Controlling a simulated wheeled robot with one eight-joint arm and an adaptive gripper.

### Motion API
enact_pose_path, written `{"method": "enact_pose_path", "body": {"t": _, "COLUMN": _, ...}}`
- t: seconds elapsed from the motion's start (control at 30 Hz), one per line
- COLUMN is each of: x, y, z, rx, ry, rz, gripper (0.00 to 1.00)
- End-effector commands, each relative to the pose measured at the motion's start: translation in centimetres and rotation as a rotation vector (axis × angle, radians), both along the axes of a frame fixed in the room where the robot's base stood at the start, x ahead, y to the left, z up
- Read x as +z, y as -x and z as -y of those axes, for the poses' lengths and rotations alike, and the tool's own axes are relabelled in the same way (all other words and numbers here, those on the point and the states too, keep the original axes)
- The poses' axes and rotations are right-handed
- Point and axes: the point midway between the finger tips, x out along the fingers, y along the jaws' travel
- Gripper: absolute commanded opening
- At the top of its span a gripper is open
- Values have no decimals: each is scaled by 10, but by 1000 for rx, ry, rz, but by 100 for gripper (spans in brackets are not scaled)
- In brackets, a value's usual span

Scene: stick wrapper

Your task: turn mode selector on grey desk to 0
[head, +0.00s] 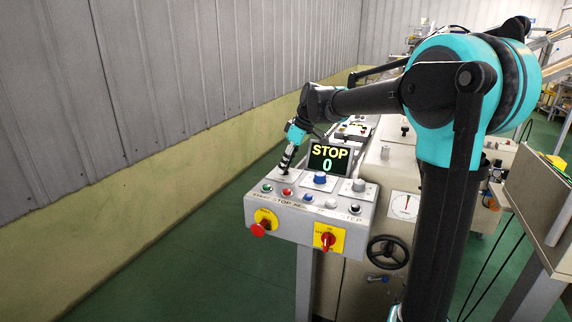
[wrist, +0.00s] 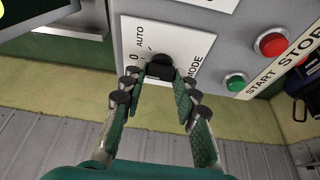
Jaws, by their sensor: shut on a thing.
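The mode selector (wrist: 160,66) is a black knob on a white plate (wrist: 192,46) marked 0, AUTO and MODE in the wrist view. My gripper (wrist: 158,84) is shut on the knob, with one green-padded finger on each side. Which mark the knob points to is hard to tell. In the head view my gripper (head: 287,161) reaches down to the far left corner of the grey desk (head: 335,230). The selector is hidden behind the fingers there. The screen (head: 329,159) on the desk reads STOP and 0.
A red button (wrist: 271,44) and a green button (wrist: 235,82) sit close to the selector. The desk also carries blue and white knobs, a red mushroom button (head: 260,228) and a red rotary switch (head: 327,240). A wall runs along the left.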

Motion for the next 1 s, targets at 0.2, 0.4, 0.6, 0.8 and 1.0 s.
{"method": "enact_pose_path", "body": {"t": 0.2, "x": 0, "y": 0, "z": 0, "rx": 33, "ry": 1, "rz": 0, "gripper": 1}}
{"method": "enact_pose_path", "body": {"t": 0.4, "x": 0, "y": 0, "z": 0, "rx": 37, "ry": 1, "rz": 0, "gripper": 1}}
{"method": "enact_pose_path", "body": {"t": 0.6, "x": 0, "y": 0, "z": 0, "rx": 35, "ry": 1, "rz": 0, "gripper": 33}}
{"method": "enact_pose_path", "body": {"t": 0.8, "x": 0, "y": 0, "z": 0, "rx": 35, "ry": 1, "rz": 0, "gripper": 51}}
{"method": "enact_pose_path", "body": {"t": 1.0, "x": 0, "y": 0, "z": 0, "rx": 35, "ry": 1, "rz": 0, "gripper": 51}}
